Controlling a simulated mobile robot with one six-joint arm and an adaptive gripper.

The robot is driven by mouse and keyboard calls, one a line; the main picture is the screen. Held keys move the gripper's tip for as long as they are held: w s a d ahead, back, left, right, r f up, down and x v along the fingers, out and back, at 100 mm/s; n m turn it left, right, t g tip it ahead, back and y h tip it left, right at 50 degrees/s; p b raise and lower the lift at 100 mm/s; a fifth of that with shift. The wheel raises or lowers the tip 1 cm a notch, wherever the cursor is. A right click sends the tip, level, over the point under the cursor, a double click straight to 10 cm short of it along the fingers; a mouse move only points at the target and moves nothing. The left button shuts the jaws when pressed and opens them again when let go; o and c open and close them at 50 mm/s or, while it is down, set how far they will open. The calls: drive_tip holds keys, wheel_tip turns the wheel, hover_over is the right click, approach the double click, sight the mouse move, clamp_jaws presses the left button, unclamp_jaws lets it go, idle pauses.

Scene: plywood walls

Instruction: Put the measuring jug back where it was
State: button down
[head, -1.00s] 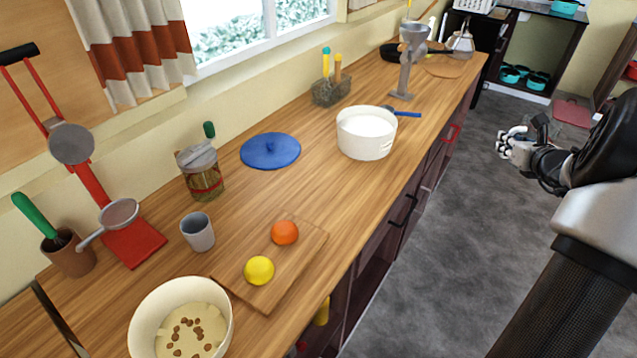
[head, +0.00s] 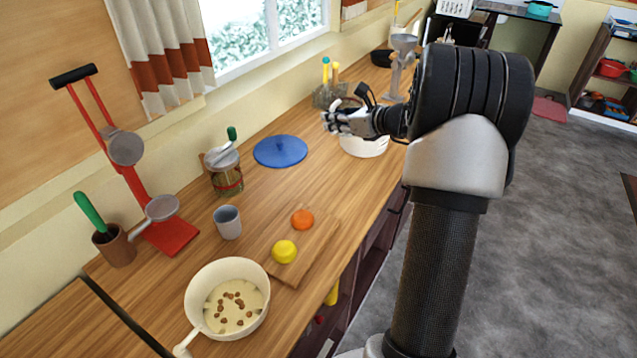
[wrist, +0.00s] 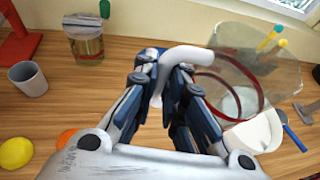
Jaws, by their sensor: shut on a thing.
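The measuring jug (wrist: 262,70) is clear, with red bands and a white handle (wrist: 188,56). In the wrist view, my gripper (wrist: 170,82) is shut on that handle, with the jug body to the right of the fingers. Through the jug in the wrist view, part of the white pot (wrist: 258,132) shows.
The wooden counter (head: 240,190) holds a blue lid (head: 280,151), a glass jar (head: 226,180), a grey cup (head: 227,222), a cutting board (head: 312,245) with an orange and a lemon, and a cream pan (head: 200,300). A grinder (head: 398,75) stands farther back. The counter has bare wood near the blue lid.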

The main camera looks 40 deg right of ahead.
drive_tip(key=f+b, duration=0.2)
drive_tip(key=f, duration=0.4)
drive_tip(key=f+b, duration=0.2)
drive_tip(key=f, duration=0.5)
drive_tip(key=f+b, duration=0.2)
drive_tip(key=f, duration=0.4)
drive_tip(key=shift+w+a+f, duration=0.1)
drive_tip(key=shift+a+f, duration=0.3)
drive_tip(key=shift+f, duration=0.1)
drive_tip(key=shift+f+b, duration=0.15)
drive_tip(key=shift+b, duration=0.25)
drive_tip(key=c, duration=1.7)
unclamp_jaws()
drive_tip(key=shift+d+r+p, duration=0.1)
drive_tip(key=shift+r+p, duration=0.25)
drive_tip(key=p+v, duration=0.2)
drive_tip(key=v, duration=1)
drive_tip(key=shift+f+p, duration=0.1)
drive_tip(key=shift+p, duration=0.2)
drive_tip(key=shift+w, duration=0.1)
